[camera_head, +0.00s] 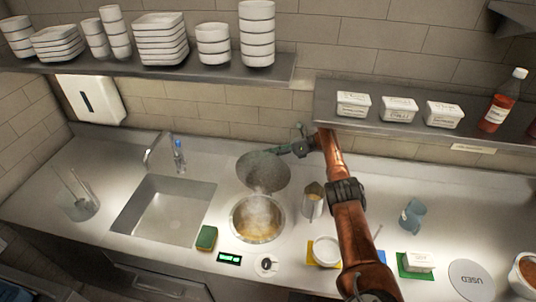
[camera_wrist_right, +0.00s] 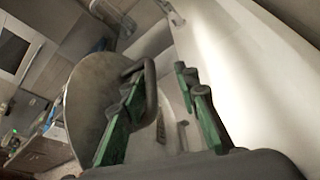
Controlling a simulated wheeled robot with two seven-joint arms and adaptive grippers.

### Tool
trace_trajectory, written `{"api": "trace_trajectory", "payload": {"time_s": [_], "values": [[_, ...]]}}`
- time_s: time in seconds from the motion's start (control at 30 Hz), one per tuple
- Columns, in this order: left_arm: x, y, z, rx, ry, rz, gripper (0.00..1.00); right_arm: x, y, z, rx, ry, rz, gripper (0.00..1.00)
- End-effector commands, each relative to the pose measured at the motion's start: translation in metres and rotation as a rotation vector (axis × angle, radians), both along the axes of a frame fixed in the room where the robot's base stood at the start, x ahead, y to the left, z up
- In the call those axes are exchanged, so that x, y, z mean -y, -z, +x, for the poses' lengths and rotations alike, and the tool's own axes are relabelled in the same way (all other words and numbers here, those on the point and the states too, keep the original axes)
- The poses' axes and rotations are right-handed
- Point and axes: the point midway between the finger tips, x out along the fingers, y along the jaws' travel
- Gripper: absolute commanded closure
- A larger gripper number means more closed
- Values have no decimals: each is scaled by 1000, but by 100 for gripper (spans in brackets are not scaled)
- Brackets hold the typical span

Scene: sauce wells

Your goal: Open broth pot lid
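The round grey broth pot lid (camera_head: 262,172) stands tilted up at the back of the pot in the head view. The broth pot (camera_head: 257,219) is uncovered, with steaming yellowish broth inside. My right gripper (camera_head: 293,146) is behind and to the right of the lid's upper edge. In the right wrist view the lid (camera_wrist_right: 88,105) is at the left, and its dark handle loops around one green finger of my right gripper (camera_wrist_right: 164,82). The fingers are apart, with a clear gap between them. My left gripper is not in view.
A sink (camera_head: 166,210) is left of the pot, with a green sponge (camera_head: 206,238) between them. A metal container (camera_head: 313,201) stands right of the pot, close to my right arm. A shelf (camera_head: 400,125) with white tubs overhangs the right counter. A blue cup (camera_head: 411,214) stands farther right.

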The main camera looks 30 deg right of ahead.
Motion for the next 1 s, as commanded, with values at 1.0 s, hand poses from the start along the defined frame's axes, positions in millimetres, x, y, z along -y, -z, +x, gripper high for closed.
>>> {"api": "trace_trajectory", "payload": {"time_s": [1.0], "values": [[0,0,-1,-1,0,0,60,56,-24,-40,-2,-1,-5,73]]}}
